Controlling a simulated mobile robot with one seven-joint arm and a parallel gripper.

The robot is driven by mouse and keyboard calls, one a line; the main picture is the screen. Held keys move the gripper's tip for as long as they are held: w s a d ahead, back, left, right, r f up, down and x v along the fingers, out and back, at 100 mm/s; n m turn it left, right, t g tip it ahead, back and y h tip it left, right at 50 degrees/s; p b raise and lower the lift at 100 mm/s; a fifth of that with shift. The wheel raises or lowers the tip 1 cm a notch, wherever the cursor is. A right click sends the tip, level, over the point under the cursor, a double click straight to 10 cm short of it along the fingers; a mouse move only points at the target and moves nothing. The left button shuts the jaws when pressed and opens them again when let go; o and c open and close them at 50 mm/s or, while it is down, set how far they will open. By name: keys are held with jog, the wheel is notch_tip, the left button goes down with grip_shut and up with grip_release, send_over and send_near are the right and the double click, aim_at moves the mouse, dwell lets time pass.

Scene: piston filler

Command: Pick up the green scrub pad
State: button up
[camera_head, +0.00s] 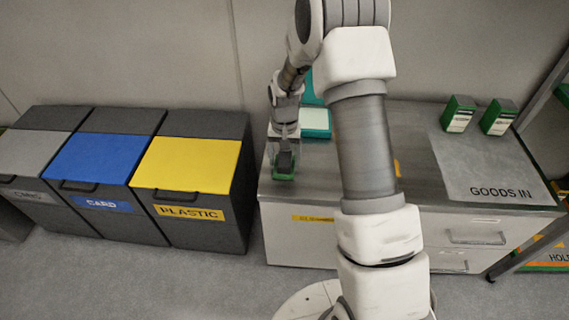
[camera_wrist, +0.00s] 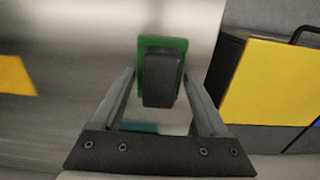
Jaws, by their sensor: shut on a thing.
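The green scrub pad (camera_head: 284,176) shows in the head view at the left end of the grey worktop, just below my gripper (camera_head: 285,153). In the wrist view the pad is a green rectangle (camera_wrist: 182,46) behind a dark rounded block that looks like its grip (camera_wrist: 162,80). My gripper (camera_wrist: 160,76) has one finger on each side of that block and is shut on it. The pad's underside is hidden, and I cannot tell whether it touches the worktop.
A teal-framed device (camera_head: 316,122) stands on the worktop behind my gripper. Two green-and-white boxes (camera_head: 458,114) (camera_head: 498,117) stand at the back right, near the GOODS IN area (camera_head: 490,170). Grey, blue and yellow-lidded bins (camera_head: 188,165) stand left of the worktop. Its front middle looks clear.

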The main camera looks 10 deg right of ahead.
aim_at(285, 158)
jog(key=shift+c, duration=0.5)
jog(key=shift+r, duration=0.45)
notch_tip(285, 158, up, 4)
jog(key=shift+p, duration=1.15)
jog(key=s+d+r+p, duration=0.2)
jog(key=s+d+r, duration=0.3)
jog(key=d, duration=0.5)
jog(key=shift+s+d+r+p, duration=0.25)
jog(key=shift+r+p, duration=0.15)
jog(key=shift+r, duration=0.15)
